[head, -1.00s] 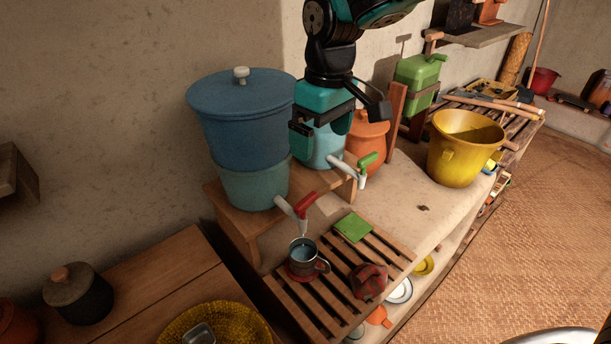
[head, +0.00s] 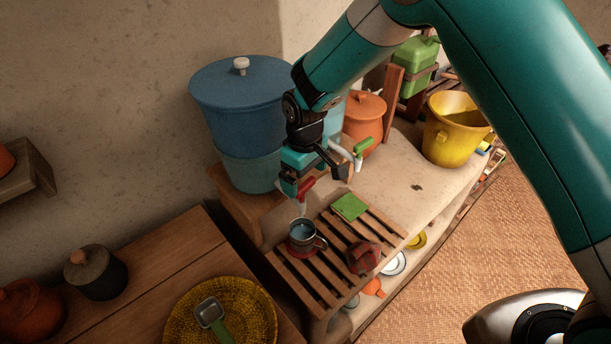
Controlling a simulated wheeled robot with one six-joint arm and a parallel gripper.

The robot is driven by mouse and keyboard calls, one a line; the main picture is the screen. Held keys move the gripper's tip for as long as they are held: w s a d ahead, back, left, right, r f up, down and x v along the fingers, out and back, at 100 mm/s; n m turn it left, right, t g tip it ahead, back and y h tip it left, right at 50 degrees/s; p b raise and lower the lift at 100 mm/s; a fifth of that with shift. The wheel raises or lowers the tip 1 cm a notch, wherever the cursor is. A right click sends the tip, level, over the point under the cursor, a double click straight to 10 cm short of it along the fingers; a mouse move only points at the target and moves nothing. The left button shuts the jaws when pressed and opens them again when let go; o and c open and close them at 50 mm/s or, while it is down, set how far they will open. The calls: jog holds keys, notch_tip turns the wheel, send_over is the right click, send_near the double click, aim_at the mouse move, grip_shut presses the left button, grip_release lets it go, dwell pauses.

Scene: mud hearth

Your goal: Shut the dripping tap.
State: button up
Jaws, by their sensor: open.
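A tap with a red handle (head: 306,186) and a pale spout (head: 301,209) sits at the base of the blue lidded water container (head: 240,100). A metal mug (head: 304,235) with water in it stands under the spout on a red coaster. My gripper (head: 313,179) is open just above the red handle, its fingers pointing down to either side of it. I cannot tell whether they touch it. The gripper hides the tap's root. A second tap with a green handle (head: 362,146) is on the light-blue container behind, mostly hidden by my arm.
The slatted rack (head: 322,287) holds the mug, a green cloth (head: 349,207) and a dark red crumpled cloth (head: 362,258). An orange pot (head: 363,125) and a yellow bucket (head: 455,130) stand to the right. The counter's middle (head: 412,170) is mostly clear.

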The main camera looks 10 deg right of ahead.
aim_at(305, 192)
jog(key=shift+f, duration=1.3)
jog(key=c, duration=0.9)
jog(key=shift+f+m+b, duration=0.15)
jog(key=shift+m+b, duration=0.25)
jog(key=shift+m, duration=0.1)
jog(key=shift+d+m+b, duration=0.1)
jog(key=shift+m+b, duration=0.2)
jog(key=shift+m, duration=0.3)
jog(key=shift+r, duration=0.2)
